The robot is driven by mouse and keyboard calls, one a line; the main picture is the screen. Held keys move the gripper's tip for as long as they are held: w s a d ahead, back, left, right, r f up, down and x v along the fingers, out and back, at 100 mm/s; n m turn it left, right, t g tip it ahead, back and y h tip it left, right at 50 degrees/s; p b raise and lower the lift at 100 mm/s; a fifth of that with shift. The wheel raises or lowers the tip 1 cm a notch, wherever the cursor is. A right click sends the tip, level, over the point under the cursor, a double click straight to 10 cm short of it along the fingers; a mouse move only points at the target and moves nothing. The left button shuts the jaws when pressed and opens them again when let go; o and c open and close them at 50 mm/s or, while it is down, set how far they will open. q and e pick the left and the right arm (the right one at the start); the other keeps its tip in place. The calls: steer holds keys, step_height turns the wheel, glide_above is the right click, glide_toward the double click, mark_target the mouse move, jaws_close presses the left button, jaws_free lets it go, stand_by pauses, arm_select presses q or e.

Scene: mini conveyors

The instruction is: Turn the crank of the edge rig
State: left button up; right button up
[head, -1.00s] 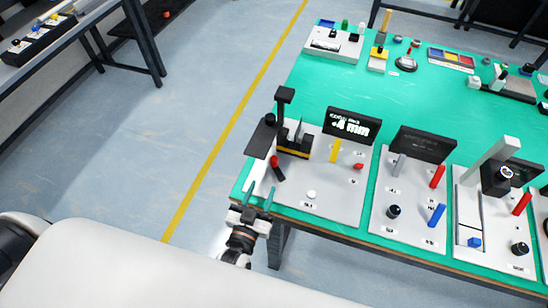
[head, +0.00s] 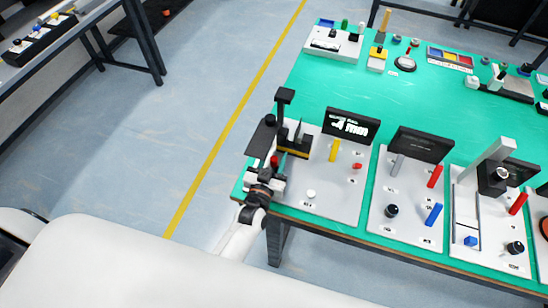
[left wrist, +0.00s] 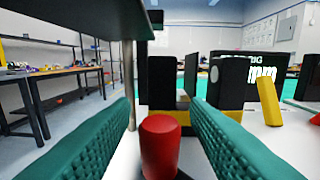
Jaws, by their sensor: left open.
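The edge rig is a white board (head: 325,200) at the left end of the green table, with a black and yellow fixture (head: 293,147). The crank's red knob (head: 274,161) stands at the board's left side. In the left wrist view the red knob (left wrist: 160,142) is upright between the two green ribbed fingers. My left gripper (head: 279,166) is open around the knob, with a gap on each side. The gripper hides the crank's lower part in the head view. My right gripper is not in view.
A dark display (head: 351,126) with white text stands behind the board. A yellow post (head: 335,150) and a red lever (head: 357,166) are on the board. More rigs (head: 410,210) stand to the right. A dark plate (left wrist: 75,22) overhangs the upper left of the wrist view.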

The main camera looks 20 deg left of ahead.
arm_select(q)
jaws_close()
steer(key=shift+m+h, duration=0.3)
steer(key=shift+h, duration=0.2)
steer(key=shift+w+d+m+h, duration=0.15)
steer(key=shift+m+h, duration=0.25)
steer(key=shift+h, duration=0.2)
steer(key=shift+w+d+m+h, duration=0.1)
steer(key=shift+m+h, duration=0.3)
steer(key=shift+h, duration=0.2)
steer(key=m+h, duration=0.1)
steer(key=g+h+b, duration=0.1)
steer(key=m+h+b, duration=0.1)
steer(key=shift+w+d+f+m+h, duration=0.15)
steer(key=shift+w+d+m+h, duration=0.1)
steer(key=shift+d+m+h, duration=0.1)
steer(key=m+g+h+b, duration=0.1)
steer(key=h, duration=0.1)
steer(key=d+m+g+h+b, duration=0.1)
steer(key=m+g+h+b, duration=0.1)
steer(key=shift+w+d+h, duration=0.15)
steer(key=shift+d+h, duration=0.05)
steer(key=shift+h, duration=0.05)
steer(key=shift+d+m+g+h+b, duration=0.3)
steer(key=shift+m+g+h+b, duration=0.15)
steer(key=shift+m+g+h, duration=0.25)
jaws_free()
